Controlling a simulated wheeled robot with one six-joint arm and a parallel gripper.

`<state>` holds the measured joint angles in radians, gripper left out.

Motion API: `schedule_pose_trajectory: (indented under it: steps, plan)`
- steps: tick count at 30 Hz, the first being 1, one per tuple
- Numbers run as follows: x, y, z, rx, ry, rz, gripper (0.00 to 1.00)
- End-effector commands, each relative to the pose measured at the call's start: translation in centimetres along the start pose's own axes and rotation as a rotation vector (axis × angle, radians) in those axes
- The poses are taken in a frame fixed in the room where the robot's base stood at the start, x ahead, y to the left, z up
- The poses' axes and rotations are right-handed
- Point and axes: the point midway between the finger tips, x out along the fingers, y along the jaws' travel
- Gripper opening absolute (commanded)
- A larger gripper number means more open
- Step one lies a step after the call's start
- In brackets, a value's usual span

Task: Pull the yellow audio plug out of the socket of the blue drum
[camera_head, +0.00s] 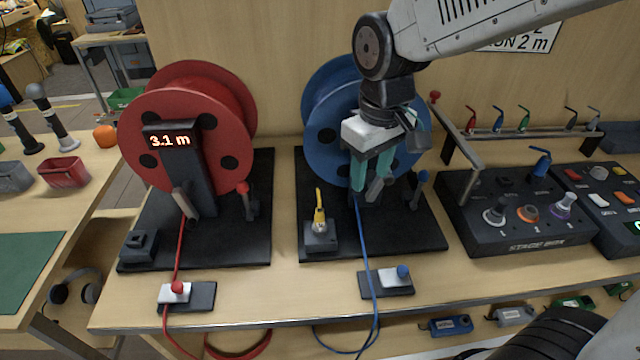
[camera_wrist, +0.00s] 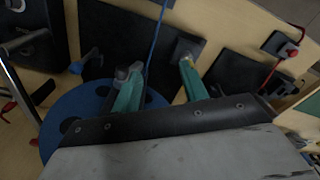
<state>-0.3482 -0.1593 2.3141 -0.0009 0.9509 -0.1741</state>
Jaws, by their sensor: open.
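The blue drum (camera_head: 325,105) stands upright on a black base plate at the middle of the bench. The yellow audio plug (camera_head: 319,214) stands upright in a grey socket block (camera_head: 320,240) at the front left of that plate, its boot pointing up. My gripper (camera_head: 371,175) is open and empty, its teal fingers pointing down in front of the drum, right of the plug and apart from it. In the wrist view the fingers of my gripper (camera_wrist: 160,75) are spread, and the socket block (camera_wrist: 190,46) shows beyond the right finger. That finger mostly hides the plug there.
A red drum (camera_head: 190,85) stands at left. A black crank post (camera_head: 421,190) and the stage box (camera_head: 530,215) are at right.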

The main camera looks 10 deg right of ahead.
Motion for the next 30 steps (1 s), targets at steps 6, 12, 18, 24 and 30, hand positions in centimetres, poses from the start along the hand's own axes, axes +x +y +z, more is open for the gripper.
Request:
schedule_pose_trajectory:
  steps: [6, 12, 18, 24, 30]
  plan:
    - [5.1, -4.0, -5.7, -0.175, -0.031, -0.009, 0.44]
    - [7.0, -5.4, -7.3, -0.228, -0.035, -0.011, 0.44]
    - [9.4, -5.5, -7.2, -0.23, -0.038, -0.012, 0.44]
    - [12.5, -5.5, -7.0, -0.229, -0.038, -0.012, 0.44]
    - [14.3, -5.5, -7.0, -0.229, -0.035, -0.011, 0.44]
